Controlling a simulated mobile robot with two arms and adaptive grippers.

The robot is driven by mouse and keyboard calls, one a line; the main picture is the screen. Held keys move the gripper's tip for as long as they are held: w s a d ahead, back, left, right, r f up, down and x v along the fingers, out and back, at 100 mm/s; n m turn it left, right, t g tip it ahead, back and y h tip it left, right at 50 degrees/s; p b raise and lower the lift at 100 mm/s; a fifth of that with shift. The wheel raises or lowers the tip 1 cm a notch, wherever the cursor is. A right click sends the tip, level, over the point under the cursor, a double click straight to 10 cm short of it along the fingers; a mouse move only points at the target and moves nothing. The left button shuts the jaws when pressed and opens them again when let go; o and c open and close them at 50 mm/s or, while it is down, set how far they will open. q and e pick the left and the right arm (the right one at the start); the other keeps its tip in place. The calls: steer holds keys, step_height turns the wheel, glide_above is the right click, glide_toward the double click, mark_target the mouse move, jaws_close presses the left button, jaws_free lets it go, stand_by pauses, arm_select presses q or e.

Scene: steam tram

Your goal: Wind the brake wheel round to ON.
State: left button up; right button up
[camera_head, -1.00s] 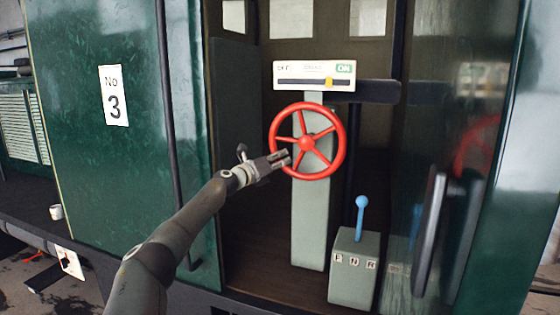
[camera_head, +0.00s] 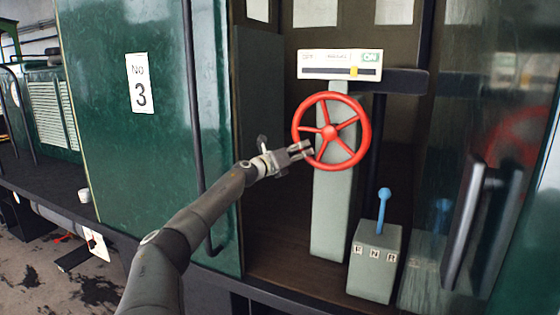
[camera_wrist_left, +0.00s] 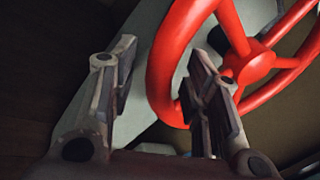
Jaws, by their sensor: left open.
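The red brake wheel (camera_head: 330,132) has several spokes and is mounted on a grey-green post (camera_head: 332,215). Above it a white indicator plate (camera_head: 316,60) has a dark slot and a yellow marker (camera_head: 354,71) right of its middle, short of the right end near the green ON label (camera_head: 370,57). My left gripper (camera_head: 306,150) is open at the lower left of the wheel's rim. In the left wrist view, the red rim (camera_wrist_left: 162,75) shows between the two spread fingers and passes behind the right one. I cannot tell whether it touches them. My right gripper is in neither view.
A blue-knobbed lever (camera_head: 384,205) on a box marked F, N, R stands below right of the wheel. A dark handrail (camera_head: 464,225) is at the right doorway edge. A green side panel with number plate 3 (camera_head: 141,83) is left of the doorway. A white cup (camera_head: 84,196) stands far left.

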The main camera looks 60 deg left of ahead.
arm_select(q)
steer(key=v, duration=1)
steer(key=shift+s, duration=0.4)
stand_by(1.0)
steer(key=shift+d, duration=0.15)
